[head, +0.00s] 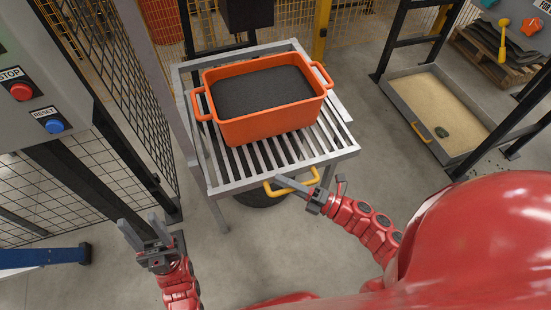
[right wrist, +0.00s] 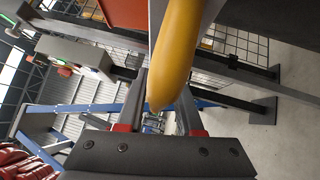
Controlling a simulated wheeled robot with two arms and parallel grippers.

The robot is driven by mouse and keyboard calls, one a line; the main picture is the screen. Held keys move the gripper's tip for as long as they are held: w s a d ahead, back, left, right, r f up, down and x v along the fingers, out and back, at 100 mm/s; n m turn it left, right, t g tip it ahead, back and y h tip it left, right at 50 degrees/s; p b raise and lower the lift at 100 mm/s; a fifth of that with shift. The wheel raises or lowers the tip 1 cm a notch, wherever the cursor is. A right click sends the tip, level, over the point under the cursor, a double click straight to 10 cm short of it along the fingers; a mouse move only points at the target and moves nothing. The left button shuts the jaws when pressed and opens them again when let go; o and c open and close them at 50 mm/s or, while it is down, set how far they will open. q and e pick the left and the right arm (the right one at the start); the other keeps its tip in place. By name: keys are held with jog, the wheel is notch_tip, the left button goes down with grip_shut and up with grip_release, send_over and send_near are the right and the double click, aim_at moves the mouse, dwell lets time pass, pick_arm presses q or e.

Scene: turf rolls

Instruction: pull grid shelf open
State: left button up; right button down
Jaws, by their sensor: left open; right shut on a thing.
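The grey grid shelf (head: 237,184) has metal slats and a yellow handle (head: 301,184) on its front edge. An orange crate (head: 262,129) filled with dark material stands on the slats. My right gripper (head: 286,183) is at the handle and shut on it. In the right wrist view the yellow handle (right wrist: 176,45) lies between the two fingers of the gripper (right wrist: 161,84). My left gripper (head: 143,227) is open and empty, to the left of the shelf and apart from it.
A mesh fence (head: 115,90) stands left of the shelf, near a panel with a red stop button (head: 20,91) and a blue reset button (head: 54,126). A sand-filled tray (head: 462,157) lies at the right.

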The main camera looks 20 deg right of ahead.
jog(key=s+p, duration=0.4)
jog(key=s, duration=1.5)
jog(key=shift+d+r, duration=0.3)
jog(key=shift+r, duration=0.05)
jog(key=shift+s, duration=0.1)
jog(key=c, duration=0.8)
grip_release()
jog(key=shift+f, duration=0.1)
jog(key=shift+f, duration=0.1)
jog(key=shift+s, duration=0.1)
jog(key=b+v, duration=0.4)
jog(key=v, duration=1.3)
jog(key=shift+d+b, duration=0.15)
jog(key=shift+b, duration=0.25)
